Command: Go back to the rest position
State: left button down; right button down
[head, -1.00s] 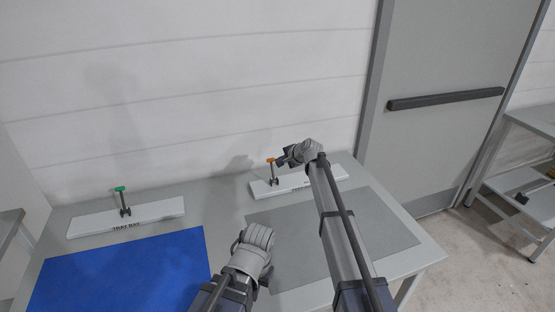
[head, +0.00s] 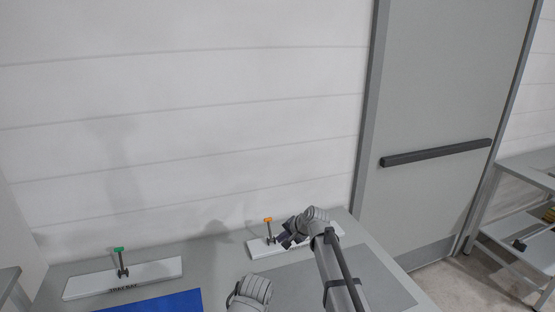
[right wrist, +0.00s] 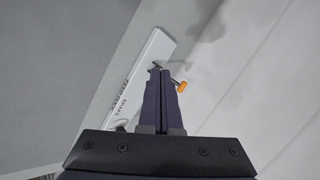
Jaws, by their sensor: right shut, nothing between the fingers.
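My right gripper (head: 287,241) is over the right part of the table, close to a white base plate (head: 328,231) with an orange-topped lever (head: 268,220). In the right wrist view its two dark fingers (right wrist: 161,75) are together with nothing between them. The orange lever top (right wrist: 181,87) shows just right of the fingertips, and the white plate (right wrist: 150,62) lies beyond them. Whether the fingers touch the lever I cannot tell. My left arm (head: 252,290) shows at the bottom middle, but its fingers are out of sight.
A second white plate (head: 160,270) with a green-topped lever (head: 119,250) stands at the left. A blue mat (head: 170,302) and a grey mat (head: 375,275) lie on the table (head: 215,255). A grey door (head: 440,90) and a shelf rack (head: 520,230) are at the right.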

jog(key=s+d+f+n+g+h, duration=0.1)
jog(key=s+n, duration=0.5)
jog(key=s, duration=1.1)
jog(key=s+d+f+n+g+h, duration=0.2)
jog(key=s+f+n+g+h, duration=0.2)
jog(key=s, duration=1.4)
jog(key=shift+s+n+g+h, duration=0.35)
jog(key=shift+n+g+h, duration=0.35)
jog(key=shift+n+h, duration=0.15)
